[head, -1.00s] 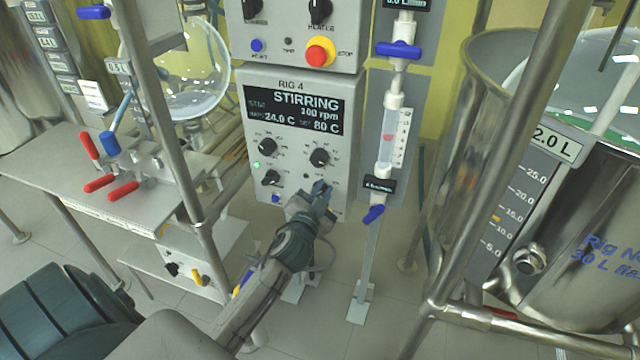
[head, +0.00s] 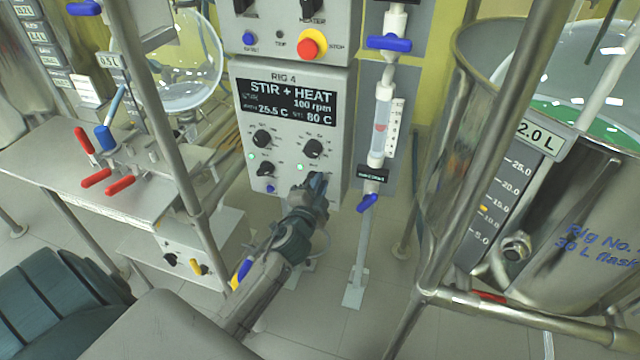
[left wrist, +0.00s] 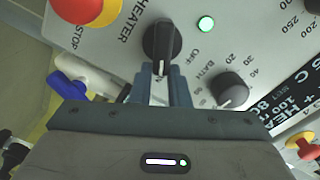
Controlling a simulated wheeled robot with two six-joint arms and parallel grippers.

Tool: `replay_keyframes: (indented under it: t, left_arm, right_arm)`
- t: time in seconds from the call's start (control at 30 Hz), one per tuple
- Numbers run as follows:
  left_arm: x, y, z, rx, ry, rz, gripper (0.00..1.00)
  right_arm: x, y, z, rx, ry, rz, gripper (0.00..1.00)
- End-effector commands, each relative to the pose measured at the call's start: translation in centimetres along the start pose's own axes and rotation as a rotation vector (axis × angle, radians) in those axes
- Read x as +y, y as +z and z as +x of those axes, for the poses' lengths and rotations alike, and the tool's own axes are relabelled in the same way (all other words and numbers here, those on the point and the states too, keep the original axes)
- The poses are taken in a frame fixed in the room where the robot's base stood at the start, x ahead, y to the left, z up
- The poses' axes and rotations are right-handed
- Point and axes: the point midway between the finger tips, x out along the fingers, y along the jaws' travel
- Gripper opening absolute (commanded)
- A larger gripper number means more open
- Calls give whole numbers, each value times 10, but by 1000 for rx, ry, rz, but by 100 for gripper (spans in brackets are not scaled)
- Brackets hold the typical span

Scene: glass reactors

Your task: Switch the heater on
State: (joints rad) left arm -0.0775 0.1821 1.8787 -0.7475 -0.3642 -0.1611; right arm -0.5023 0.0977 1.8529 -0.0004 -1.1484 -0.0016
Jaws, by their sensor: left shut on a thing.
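The RIG 4 control box (head: 243,118) stands in the middle of the head view. Its display (head: 287,102) reads STIR + HEAT, 100 rpm, 25.5 C, set 80 C. My left gripper (head: 317,182) is at the box's lower right and hides the heater knob there. In the left wrist view the black heater knob (left wrist: 160,42), beside the HEATER and OFF lettering, sits between the fingertips of my left gripper (left wrist: 161,75), which is shut on it. My right gripper is out of view.
A second box with a red stop button (head: 312,44) is above. A flow meter with a blue valve handle (head: 367,203) stands close on the right. Metal frame posts and a steel vessel (head: 590,200) are further right. A bench with red-handled clamps (head: 97,178) is left.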

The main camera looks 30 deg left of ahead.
Motion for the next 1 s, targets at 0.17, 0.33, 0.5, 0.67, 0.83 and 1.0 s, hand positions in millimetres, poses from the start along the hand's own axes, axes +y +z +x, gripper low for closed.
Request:
replay_keyframes:
  t: [0.17,0.33,0.5,0.67,0.83,1.0]
  left_arm:
    - [6,6,-2,-14,11,6,0]
    - [6,6,-1,-14,11,6,35]
    - [4,4,-1,-10,7,3,37]
    - [2,3,0,-7,5,2,37]
    - [2,2,-2,-5,3,1,37]
    - [3,3,-22,-6,5,1,37]
  right_arm:
    - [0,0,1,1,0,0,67]
    - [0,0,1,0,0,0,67]
    - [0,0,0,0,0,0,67]
    - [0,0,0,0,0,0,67]
    - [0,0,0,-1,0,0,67]
    - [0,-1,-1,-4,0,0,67]
